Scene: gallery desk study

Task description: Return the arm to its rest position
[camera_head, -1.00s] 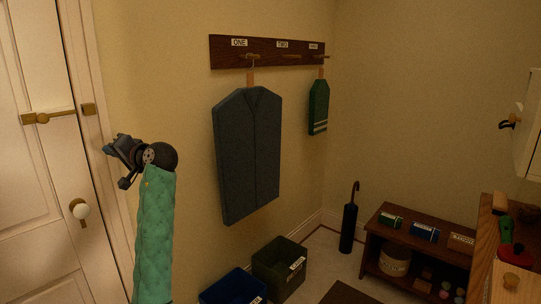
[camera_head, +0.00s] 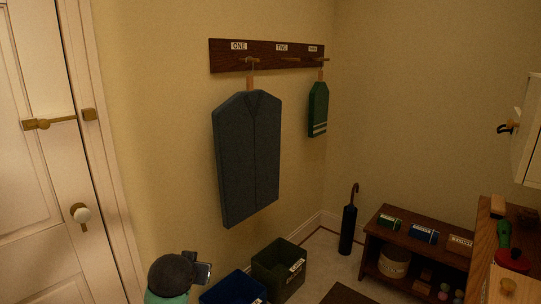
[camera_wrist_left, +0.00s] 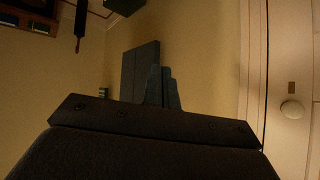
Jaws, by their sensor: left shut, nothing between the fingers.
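My left gripper (camera_head: 203,270) is low in the head view, at the bottom left, in front of the wall and beside the blue bin. Only the wrist and part of the gripper body show there; my green-sleeved forearm is mostly below the frame. In the left wrist view its fingers (camera_wrist_left: 164,88) are together with nothing held. My right gripper is in neither view.
A dark blue coat (camera_head: 248,160) and a small green garment (camera_head: 318,110) hang from the peg rail (camera_head: 224,55). A blue bin (camera_head: 236,287) and a green bin (camera_head: 279,266) stand below. A white door (camera_head: 35,200) is at left, a bench (camera_head: 372,236) at right.

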